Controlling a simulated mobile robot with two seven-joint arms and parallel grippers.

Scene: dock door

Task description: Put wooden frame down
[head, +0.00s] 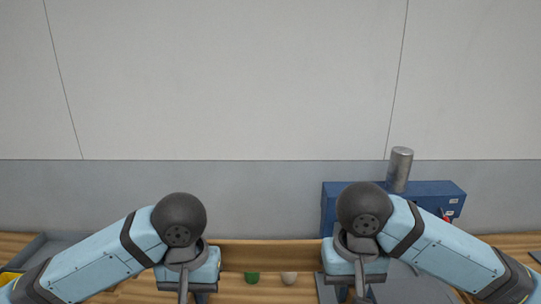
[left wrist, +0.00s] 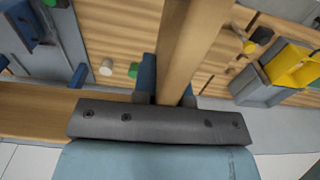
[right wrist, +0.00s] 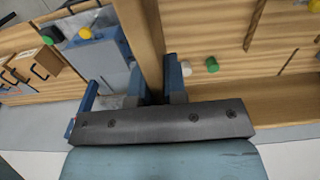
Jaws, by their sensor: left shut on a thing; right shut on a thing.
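The wooden frame (head: 270,254) shows in the head view as a horizontal beam between my two arms. My left gripper (head: 188,292) is shut on one of its bars, which runs up and away between the fingers in the left wrist view (left wrist: 190,45). My right gripper (head: 358,290) is shut on another bar, seen in the right wrist view (right wrist: 138,30). The frame appears to be above the wooden bench top (head: 235,290); I cannot tell whether it touches it. My wrists hide the frame's ends in the head view.
A green piece (head: 252,278) and a whitish piece (head: 289,278) lie between the grippers. A blue cabinet (head: 430,193) with a metal cylinder (head: 399,168) stands behind at right. A yellow bin (left wrist: 292,66) lies to the left side. Grey trays (head: 50,246) flank the bench.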

